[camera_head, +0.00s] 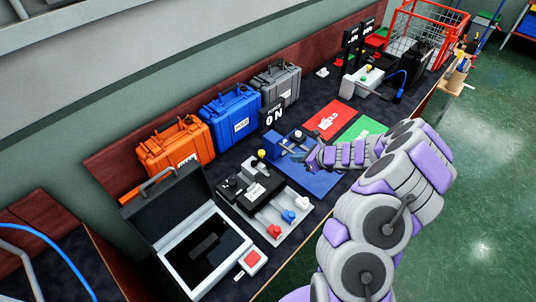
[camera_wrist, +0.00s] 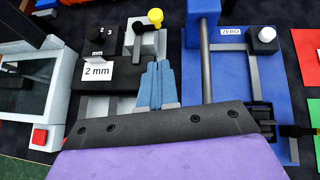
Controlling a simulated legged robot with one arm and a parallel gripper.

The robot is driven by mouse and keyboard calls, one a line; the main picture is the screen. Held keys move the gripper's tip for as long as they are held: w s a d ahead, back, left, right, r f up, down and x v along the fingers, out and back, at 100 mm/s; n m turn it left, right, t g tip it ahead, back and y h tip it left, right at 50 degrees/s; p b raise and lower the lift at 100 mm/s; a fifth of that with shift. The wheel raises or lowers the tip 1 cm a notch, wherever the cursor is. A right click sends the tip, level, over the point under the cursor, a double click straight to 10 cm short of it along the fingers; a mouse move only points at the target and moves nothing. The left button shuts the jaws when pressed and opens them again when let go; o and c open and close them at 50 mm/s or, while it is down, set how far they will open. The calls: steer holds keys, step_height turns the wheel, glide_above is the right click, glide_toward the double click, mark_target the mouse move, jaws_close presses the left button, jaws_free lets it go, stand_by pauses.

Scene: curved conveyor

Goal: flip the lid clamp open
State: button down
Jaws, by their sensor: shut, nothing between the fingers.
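No part carries a label naming it the lid clamp, so I cannot tell which one it is. A blue fixture (camera_wrist: 222,100) with a dark rod, a ZERO label and a white-and-black knob (camera_wrist: 266,38) lies right of my gripper (camera_wrist: 158,66) in the wrist view. Its blue plate also shows in the head view (camera_head: 318,184). A black hinged part (camera_wrist: 262,112) there is partly hidden by my gripper's body. My gripper's blue fingers are together and empty, over the gap between the blue fixture and the 2 mm unit. In the head view my gripper (camera_head: 313,158) is over the blue fixture.
The 2 mm unit (camera_wrist: 97,72) has a black knob and a yellow knob (camera_wrist: 155,17). An open black case (camera_head: 168,222) stands left. Orange (camera_head: 174,146), blue (camera_head: 230,112) and grey (camera_head: 277,82) cases line the back. Red (camera_head: 331,119) and green (camera_head: 362,130) mats lie beyond.

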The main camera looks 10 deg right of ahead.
steer(key=w+a+r+b+x, duration=0.1)
steer(key=b+x, duration=0.2)
steer(key=x, duration=1)
steer(key=shift+r, duration=0.25)
steer(key=shift+w, duration=0.15)
